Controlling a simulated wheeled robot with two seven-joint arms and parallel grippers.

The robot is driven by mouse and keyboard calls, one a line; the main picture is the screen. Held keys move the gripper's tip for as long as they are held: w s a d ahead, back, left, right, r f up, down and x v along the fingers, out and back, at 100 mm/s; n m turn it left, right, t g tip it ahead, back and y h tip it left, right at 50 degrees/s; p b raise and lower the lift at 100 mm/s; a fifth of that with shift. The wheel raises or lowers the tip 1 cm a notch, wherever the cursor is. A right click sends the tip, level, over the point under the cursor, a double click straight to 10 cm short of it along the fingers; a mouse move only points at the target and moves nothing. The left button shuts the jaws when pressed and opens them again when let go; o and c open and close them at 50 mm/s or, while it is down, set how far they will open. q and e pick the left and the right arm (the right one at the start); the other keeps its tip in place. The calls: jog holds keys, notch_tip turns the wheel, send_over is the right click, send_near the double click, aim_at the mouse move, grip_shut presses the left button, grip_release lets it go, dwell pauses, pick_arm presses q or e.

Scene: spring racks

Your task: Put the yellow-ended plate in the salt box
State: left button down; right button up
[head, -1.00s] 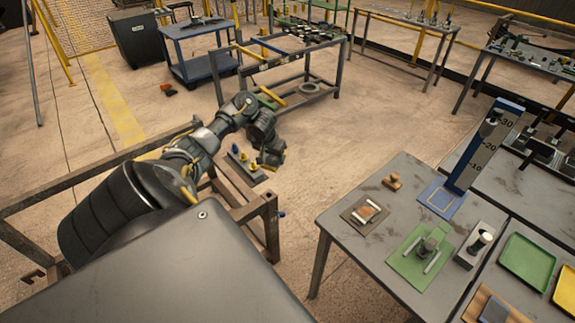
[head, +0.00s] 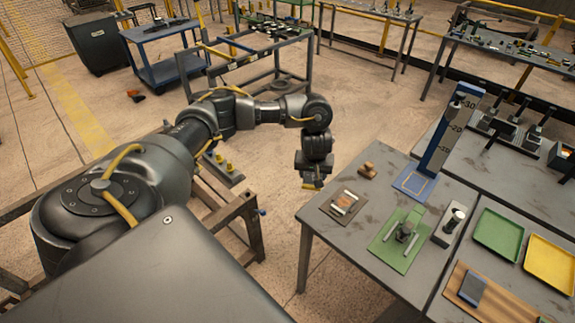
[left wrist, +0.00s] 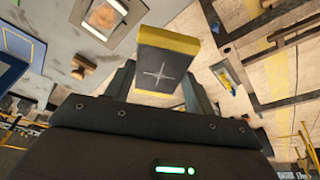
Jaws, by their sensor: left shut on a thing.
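The yellow-ended plate (left wrist: 158,72) is dark grey with yellow ends and a pale cross mark. It sits between the fingers of my left gripper (left wrist: 160,85) in the left wrist view. In the head view my left gripper (head: 312,182) points down just off the left edge of the near table, and a bit of the plate's yellow (head: 313,187) shows beneath it. My right gripper is not in view. I cannot tell which thing is the salt box.
The near table (head: 345,238) bears a brown mat (head: 329,207), a blue mat with a numbered blue column (head: 447,140), a green fixture mat (head: 382,248), a green tray (head: 497,234) and a yellow tray (head: 550,262). A rack with yellow-topped pieces (head: 224,168) stands left of the gripper.

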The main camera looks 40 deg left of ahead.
pick_arm(q)
jog(key=d+r+m+h, duration=0.1)
jog(key=d+r+m, duration=0.3)
jog(key=d, duration=0.7)
jog(key=d+r+m+h, duration=0.15)
jog(key=d+r, duration=0.35)
jog(key=d, duration=0.5)
jog(key=s+d+r+m+h, duration=0.1)
jog(key=s+d+r+m, duration=0.25)
jog(key=d, duration=0.25)
jog(key=s+d+r+m+h, duration=0.1)
jog(key=s+d+r+m, duration=0.15)
jog(key=d+m, duration=0.25)
jog(key=s+f+m+b, duration=0.1)
jog(key=s+f+b, duration=0.1)
jog(key=f+b, duration=0.5)
jog(key=s+a+f+m+b, duration=0.1)
jog(key=s+f+m+b, duration=0.1)
jog(key=f+b, duration=0.5)
jog(key=shift+s+a+f+m+g, duration=0.3)
jog(key=shift+s+f+g, duration=0.1)
jog(key=shift+s, duration=0.1)
